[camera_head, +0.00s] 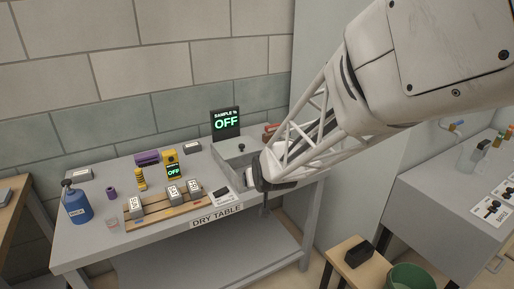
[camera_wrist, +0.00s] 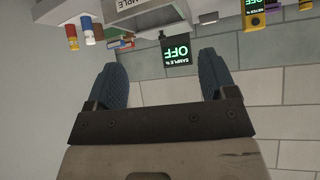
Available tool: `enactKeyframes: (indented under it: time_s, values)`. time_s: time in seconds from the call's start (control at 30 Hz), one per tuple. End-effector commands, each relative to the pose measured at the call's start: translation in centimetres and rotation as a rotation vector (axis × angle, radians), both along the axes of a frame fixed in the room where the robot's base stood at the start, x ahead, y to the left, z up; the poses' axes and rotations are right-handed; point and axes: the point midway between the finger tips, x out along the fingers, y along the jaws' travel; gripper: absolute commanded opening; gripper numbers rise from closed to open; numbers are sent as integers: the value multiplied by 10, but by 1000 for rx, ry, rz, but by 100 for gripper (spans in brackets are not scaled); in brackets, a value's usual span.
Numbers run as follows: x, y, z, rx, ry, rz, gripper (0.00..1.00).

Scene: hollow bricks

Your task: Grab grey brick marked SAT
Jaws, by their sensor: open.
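Three small grey bricks with white labels stand in a row on a wooden rack (camera_head: 150,215) on the dry table: a left brick (camera_head: 134,204), a middle brick (camera_head: 173,194) and a right brick (camera_head: 194,188). Their label text is too small to read, so I cannot tell which one is marked SAT. My gripper (camera_wrist: 160,62) is open and empty in the wrist view, its two blue fingers wide apart. In the head view the arm's end is over the table's right end, to the right of the bricks. No brick on the rack shows in the wrist view.
A black display (camera_head: 226,124) reading OFF stands behind a grey box (camera_head: 236,155). A yellow meter (camera_head: 171,165) stands behind the rack, and a blue bottle (camera_head: 76,205) is at the left. A stool with a black block (camera_head: 359,250) and a green bin (camera_head: 405,278) are lower right.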

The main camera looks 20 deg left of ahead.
Motion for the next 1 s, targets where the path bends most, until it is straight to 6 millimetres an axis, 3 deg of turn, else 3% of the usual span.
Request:
enactKeyframes:
  time_s: [0.03,0.33,0.6,0.8,1.0]
  values:
    - [2,20,-11,8,-13,21,78]
    - [3,128,-59,79,-119,128,78]
    - [-17,220,-109,146,-207,221,78]
    - [-33,264,-135,186,-252,265,78]
    - [-39,279,-143,201,-269,280,78]
